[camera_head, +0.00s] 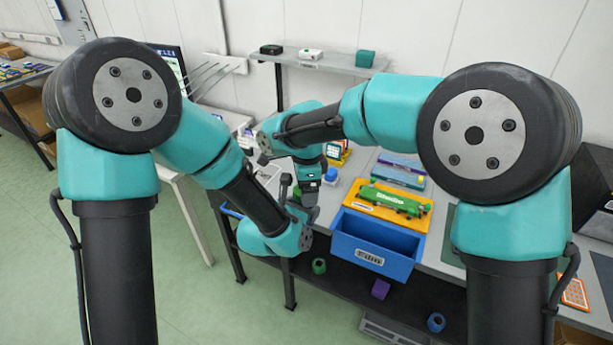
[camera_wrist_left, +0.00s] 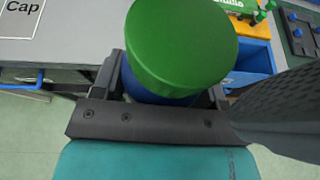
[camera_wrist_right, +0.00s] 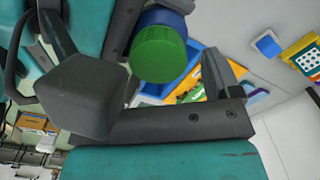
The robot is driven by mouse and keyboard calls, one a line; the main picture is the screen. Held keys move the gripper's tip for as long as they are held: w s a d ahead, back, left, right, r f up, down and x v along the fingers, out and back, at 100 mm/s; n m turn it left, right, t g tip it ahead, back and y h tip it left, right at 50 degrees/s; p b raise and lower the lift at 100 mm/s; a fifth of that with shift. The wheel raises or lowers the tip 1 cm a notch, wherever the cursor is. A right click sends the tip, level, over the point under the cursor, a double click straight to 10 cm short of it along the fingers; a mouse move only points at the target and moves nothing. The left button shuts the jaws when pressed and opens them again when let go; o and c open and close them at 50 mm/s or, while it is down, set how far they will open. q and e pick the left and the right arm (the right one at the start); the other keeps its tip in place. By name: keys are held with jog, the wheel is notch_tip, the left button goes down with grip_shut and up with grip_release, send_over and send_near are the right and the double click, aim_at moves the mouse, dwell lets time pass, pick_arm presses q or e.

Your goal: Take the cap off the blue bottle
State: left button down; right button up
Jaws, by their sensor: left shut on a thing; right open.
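The blue bottle (camera_wrist_left: 160,88) has a wide green screw cap (camera_wrist_left: 182,42) on top. My left gripper (camera_wrist_left: 165,96) is shut on the blue body, below the cap. In the right wrist view the green cap (camera_wrist_right: 158,54) faces that camera, with the blue body (camera_wrist_right: 162,18) behind it. My right gripper (camera_wrist_right: 150,80) is open, and the cap shows between its fingers; I see no contact. In the head view my left gripper (camera_head: 298,205) and right gripper (camera_head: 309,178) are close together, and the arms hide most of the bottle.
A blue bin (camera_head: 345,245) stands at the table's front edge. Behind it is a yellow tray (camera_head: 365,208) with a green labelled object (camera_head: 395,199). A small blue block (camera_head: 331,175) is near the grippers. A "Cap" label (camera_wrist_left: 22,14) marks the grey table.

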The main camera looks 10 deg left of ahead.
jog(key=shift+f, duration=0.15)
jog(key=c, duration=1.1)
jog(key=n, duration=0.6)
jog(key=shift+w+a, duration=0.15)
jog(key=shift+w, duration=0.05)
jog(key=n, duration=0.7)
jog(key=shift+w+a+n, duration=0.1)
jog(key=shift+a+n, duration=0.15)
jog(key=shift+n, duration=0.05)
jog(key=o, duration=1)
